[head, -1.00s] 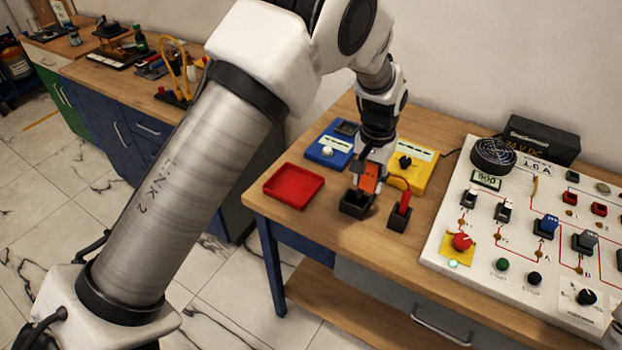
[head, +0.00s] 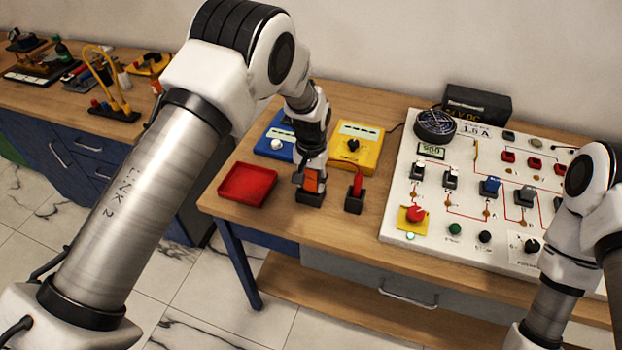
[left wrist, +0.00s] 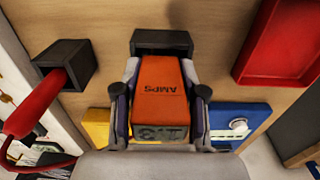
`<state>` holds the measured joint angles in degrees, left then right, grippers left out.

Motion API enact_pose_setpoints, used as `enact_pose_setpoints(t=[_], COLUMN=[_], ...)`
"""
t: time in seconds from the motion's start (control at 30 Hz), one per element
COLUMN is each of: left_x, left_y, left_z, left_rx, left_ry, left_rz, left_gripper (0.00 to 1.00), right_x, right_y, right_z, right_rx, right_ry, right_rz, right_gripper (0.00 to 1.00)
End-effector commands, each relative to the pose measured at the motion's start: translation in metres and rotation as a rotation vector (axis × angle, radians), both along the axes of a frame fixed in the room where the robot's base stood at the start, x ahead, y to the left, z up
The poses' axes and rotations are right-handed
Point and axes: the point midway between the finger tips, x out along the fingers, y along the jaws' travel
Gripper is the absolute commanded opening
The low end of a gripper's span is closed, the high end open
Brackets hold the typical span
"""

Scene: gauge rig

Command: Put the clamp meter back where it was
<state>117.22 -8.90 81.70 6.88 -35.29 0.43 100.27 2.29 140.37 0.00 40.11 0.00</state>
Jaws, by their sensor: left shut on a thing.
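The orange clamp meter (head: 314,181), marked AMPS, is in my left gripper (head: 312,172), which is shut on it. In the left wrist view the clamp meter (left wrist: 160,92) sits between the two fingers (left wrist: 160,112). A black open holder (head: 309,198) stands on the bench right under the meter; the holder (left wrist: 162,40) also shows at the meter's far end in the left wrist view. The meter covers most of its opening, and I cannot tell how far its end is inside. My right gripper is out of view; only part of that arm shows at right.
A second black holder (head: 354,203) with a red-handled tool (head: 357,185) stands close to the right. A red tray (head: 247,184) lies to the left. A blue meter (head: 275,142) and a yellow meter (head: 354,148) are behind. The white gauge panel (head: 398,190) fills the right side.

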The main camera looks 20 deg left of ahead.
Motion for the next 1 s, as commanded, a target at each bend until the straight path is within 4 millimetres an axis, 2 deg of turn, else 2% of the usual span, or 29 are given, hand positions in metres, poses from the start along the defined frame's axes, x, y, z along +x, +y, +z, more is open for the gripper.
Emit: enact_pose_setpoints(t=[0.1,0.13,0.17,0.2,0.47,0.53,0.63,1.0], left_x=[0.0,0.0,0.0,0.0,0.0,0.0,0.0,0.0], left_y=[0.0,0.0,0.0,0.0,0.0,0.0,0.0,0.0], left_z=[-0.005,-0.003,-0.003,-0.003,-0.003,0.001,0.01,0.099], left_rx=[0.0,0.0,0.0,0.0,0.0,0.0,0.001,0.0], left_ry=[0.0,0.0,0.001,0.001,0.001,0.0,-0.001,-0.003], left_rz=[0.0,0.0,0.0,0.0,0.0,0.0,-0.001,-0.001], left_gripper=[0.01,0.52,0.62,0.66,0.66,0.66,0.66,0.66], right_x=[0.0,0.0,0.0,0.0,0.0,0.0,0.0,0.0], right_y=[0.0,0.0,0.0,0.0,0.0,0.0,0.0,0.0], right_z=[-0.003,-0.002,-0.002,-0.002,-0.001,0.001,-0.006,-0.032], right_rx=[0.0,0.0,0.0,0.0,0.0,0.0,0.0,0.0], right_ry=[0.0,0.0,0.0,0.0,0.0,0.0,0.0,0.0], right_rz=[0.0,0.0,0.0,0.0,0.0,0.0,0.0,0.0], right_gripper=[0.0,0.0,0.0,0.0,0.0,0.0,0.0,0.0])
